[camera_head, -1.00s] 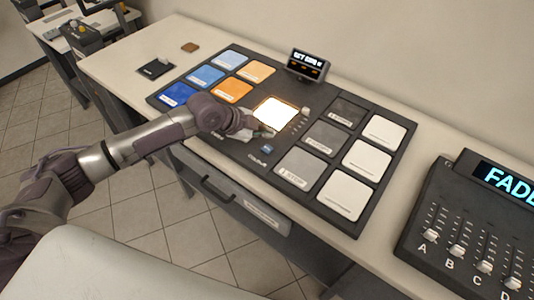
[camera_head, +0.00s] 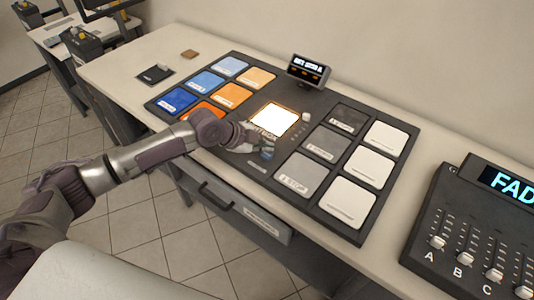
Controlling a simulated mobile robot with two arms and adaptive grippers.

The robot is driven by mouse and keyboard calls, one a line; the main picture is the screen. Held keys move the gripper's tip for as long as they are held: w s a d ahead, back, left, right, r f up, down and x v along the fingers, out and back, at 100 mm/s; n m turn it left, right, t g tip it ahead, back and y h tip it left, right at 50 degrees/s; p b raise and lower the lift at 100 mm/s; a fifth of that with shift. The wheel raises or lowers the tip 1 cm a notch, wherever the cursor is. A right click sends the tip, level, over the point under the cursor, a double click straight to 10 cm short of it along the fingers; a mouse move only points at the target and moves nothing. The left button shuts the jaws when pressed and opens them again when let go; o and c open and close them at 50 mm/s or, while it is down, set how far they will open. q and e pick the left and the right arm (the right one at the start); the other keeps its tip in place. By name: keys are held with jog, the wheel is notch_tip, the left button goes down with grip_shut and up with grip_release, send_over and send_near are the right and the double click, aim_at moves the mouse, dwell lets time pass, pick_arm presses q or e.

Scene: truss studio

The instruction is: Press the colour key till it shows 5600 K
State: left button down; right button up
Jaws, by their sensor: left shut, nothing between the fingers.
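The colour key (camera_head: 266,154) is a small blue key on the dark console, below the lit white panel (camera_head: 273,118). My left gripper (camera_head: 260,143) is shut and empty. Its fingertips are right by the key, overlapping its upper left side in the head view; I cannot tell if they touch it. The label below the key is blurred. The small display (camera_head: 309,69) at the console's back edge is lit with white text and orange marks; its figures are too blurred to read. My right gripper is not in view.
The console (camera_head: 257,168) carries blue and orange swatches (camera_head: 204,91) left and grey and white tiles (camera_head: 345,203) right. A small knob (camera_head: 306,117) sits beside the lit panel. A fader box (camera_head: 470,235) stands at the right. A black pad (camera_head: 156,74) lies at the left.

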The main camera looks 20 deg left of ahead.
aim_at(265, 156)
pick_arm(q)
jog(key=shift+f, duration=0.1)
dwell(0.7)
jog(key=shift+f, duration=0.35)
jog(key=shift+f+b, duration=0.4)
jog(key=shift+b, duration=0.1)
dwell(0.5)
jog(key=shift+r, duration=0.1)
jog(key=shift+r+p, duration=0.75)
notch_tip(265, 156, up, 5)
jog(key=p, duration=0.4)
jog(key=shift+s, duration=0.1)
dwell(0.9)
